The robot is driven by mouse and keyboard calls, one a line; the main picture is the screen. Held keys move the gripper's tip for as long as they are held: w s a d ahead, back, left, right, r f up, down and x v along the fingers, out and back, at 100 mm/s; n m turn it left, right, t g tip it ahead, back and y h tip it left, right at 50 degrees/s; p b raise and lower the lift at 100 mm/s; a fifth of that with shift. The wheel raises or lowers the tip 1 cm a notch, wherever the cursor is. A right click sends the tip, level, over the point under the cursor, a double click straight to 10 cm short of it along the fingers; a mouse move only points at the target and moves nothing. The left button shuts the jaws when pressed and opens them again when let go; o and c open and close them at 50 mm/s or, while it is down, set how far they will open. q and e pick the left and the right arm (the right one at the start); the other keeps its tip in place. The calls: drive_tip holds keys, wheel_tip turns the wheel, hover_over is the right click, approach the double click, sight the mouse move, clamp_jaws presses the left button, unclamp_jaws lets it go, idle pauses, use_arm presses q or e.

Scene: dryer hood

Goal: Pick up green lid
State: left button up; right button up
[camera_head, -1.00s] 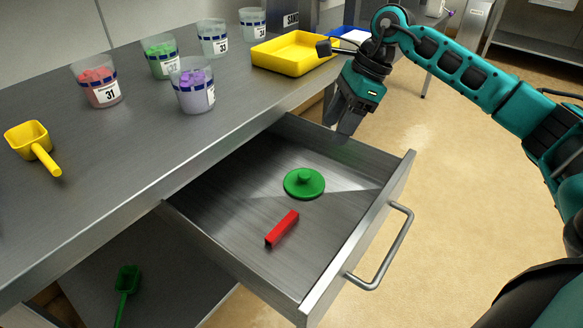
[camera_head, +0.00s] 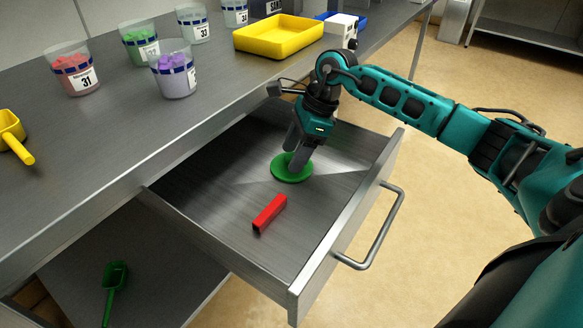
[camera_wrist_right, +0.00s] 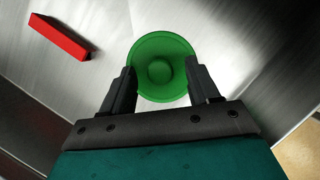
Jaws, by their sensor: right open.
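The round green lid (camera_head: 284,172) with a central knob lies in the open metal drawer (camera_head: 200,215). My right gripper (camera_head: 296,164) is over the lid, pointing down, and partly hides the lid's knob in the head view. In the right wrist view the lid (camera_wrist_right: 161,48) shows between and just beyond the open fingers of the right gripper (camera_wrist_right: 161,85), with its knob roughly centred between them. The fingers are apart and hold nothing. Whether they touch the lid cannot be told. My left gripper is not in view.
A red block (camera_head: 269,213) lies in the drawer near the lid; it also shows in the wrist view (camera_wrist_right: 58,36). The drawer walls and handle (camera_head: 378,235) surround this space. On the counter stand a yellow tray (camera_head: 278,38), several cups and a yellow scoop (camera_head: 14,135).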

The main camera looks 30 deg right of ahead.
drive_tip(key=shift+f, duration=0.15)
drive_tip(key=c, duration=1.1)
